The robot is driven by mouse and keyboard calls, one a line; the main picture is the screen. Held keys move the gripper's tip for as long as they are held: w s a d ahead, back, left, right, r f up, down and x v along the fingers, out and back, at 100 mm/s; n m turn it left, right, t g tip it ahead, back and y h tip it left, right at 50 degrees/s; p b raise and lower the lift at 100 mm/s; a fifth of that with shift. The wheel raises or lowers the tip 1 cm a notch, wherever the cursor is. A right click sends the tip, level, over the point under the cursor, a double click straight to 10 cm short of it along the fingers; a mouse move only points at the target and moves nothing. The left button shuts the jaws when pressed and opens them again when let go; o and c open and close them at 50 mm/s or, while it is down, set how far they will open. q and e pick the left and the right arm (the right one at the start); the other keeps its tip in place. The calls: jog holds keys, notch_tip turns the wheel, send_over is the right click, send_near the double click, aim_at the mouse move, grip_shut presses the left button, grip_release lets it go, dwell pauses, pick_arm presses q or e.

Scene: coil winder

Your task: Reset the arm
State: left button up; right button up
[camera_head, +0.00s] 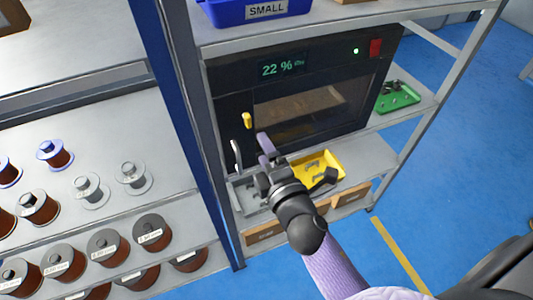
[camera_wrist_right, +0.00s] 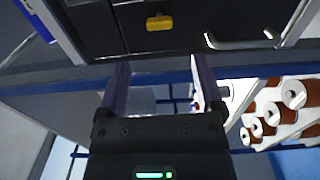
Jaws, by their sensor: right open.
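My right gripper (camera_head: 270,160) is in front of the dark cabinet (camera_head: 225,80) on the shelf, at its lower left. It also shows in the right wrist view (camera_wrist_right: 162,75), with its two fingers apart and nothing between them. The cabinet has a window, a green "22 %" display (camera_head: 281,68), a yellow knob (camera_head: 247,120) and a silver handle (camera_head: 237,154). The knob (camera_wrist_right: 158,22) and handle (camera_wrist_right: 240,42) also show in the wrist view, beyond the fingertips and apart from them. My left gripper is in neither view.
A yellow tray (camera_head: 335,158) and a grey tray (camera_head: 247,205) of small parts are behind and below my right gripper. A green tray (camera_head: 398,97) sits right of the cabinet. A blue post (camera_head: 185,120) separates it from shelves of spools (camera_head: 150,232).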

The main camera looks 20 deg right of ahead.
jog(key=shift+s, duration=0.55)
jog(key=s+f+m+g+b, duration=0.3)
jog(key=s+f+m+g, duration=0.15)
jog(key=f, duration=1.05)
jog(key=s+f+m+g+b, duration=0.25)
jog(key=s+f+g, duration=0.2)
jog(key=f, duration=1.15)
jog(key=s+d+f+m+g+b, duration=0.1)
jog(key=s+f+m+g, duration=0.3)
jog(key=s+f, duration=0.4)
jog(key=s+d+f+m+g+b, duration=0.2)
jog(key=s+f, duration=0.6)
jog(key=s, duration=0.9)
jog(key=d+m+g, duration=0.1)
jog(key=m+g, duration=0.1)
jog(key=m, duration=0.1)
jog(key=shift+d+f+h+b, duration=0.2)
jog(key=shift+d+h+b, duration=0.1)
jog(key=shift+d+h, duration=0.1)
